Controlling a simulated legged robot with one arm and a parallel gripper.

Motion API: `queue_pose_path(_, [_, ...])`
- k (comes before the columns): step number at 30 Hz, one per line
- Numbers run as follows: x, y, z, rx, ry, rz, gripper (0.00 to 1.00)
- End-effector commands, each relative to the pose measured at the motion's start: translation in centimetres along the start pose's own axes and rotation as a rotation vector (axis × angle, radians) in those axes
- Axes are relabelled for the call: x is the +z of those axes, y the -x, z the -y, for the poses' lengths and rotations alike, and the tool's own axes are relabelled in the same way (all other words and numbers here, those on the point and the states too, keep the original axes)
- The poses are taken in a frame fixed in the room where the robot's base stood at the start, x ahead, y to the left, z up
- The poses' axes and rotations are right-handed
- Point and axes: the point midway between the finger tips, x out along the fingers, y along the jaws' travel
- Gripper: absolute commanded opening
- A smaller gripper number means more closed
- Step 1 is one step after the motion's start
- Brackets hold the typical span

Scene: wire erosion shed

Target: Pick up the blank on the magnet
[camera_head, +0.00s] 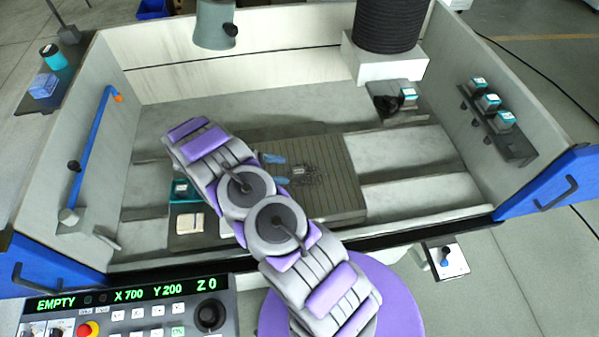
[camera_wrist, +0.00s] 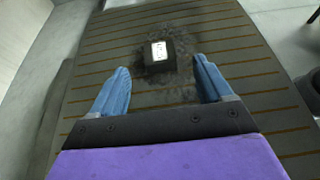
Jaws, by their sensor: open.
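The blank (camera_wrist: 159,57) is a small dark block with a white label on top. It sits on the magnet (camera_wrist: 245,85), a dark grey plate with brown stripes, amid a patch of black grime. In the head view the magnet (camera_head: 338,200) lies in the middle of the machine bed, and the blank (camera_head: 299,171) shows small and unclear beside my fingertips. My gripper (camera_wrist: 162,68) has two blue fingers spread wide, one on each side of the blank in the picture, with nothing between them touching it. Its height above the magnet is hard to tell. My gripper (camera_head: 275,166) is partly hidden by my arm.
A dark tray (camera_head: 187,240) with a beige block stands left of the magnet, partly behind my arm. A grey machine head (camera_head: 215,25) hangs above the back. A right wall shelf (camera_head: 515,150) holds several teal-topped blocks. A control panel (camera_head: 130,315) reads EMPTY.

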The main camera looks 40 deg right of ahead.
Motion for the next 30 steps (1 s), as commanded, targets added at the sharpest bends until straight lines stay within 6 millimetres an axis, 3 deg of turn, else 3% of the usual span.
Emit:
queue_pose_path(8, [-0.1, -1.6, 0.0, 0.003, -0.002, 0.002, 0.79])
queue_pose_path(18, [-0.2, -6.2, -0.4, 0.002, 0.001, -0.001, 0.79])
queue_pose_path(27, [-0.2, -6.5, -0.3, 0.002, 0.0, -0.001, 0.78])
queue_pose_path(30, [-0.2, -6.4, -0.3, 0.002, 0.001, -0.001, 0.69])
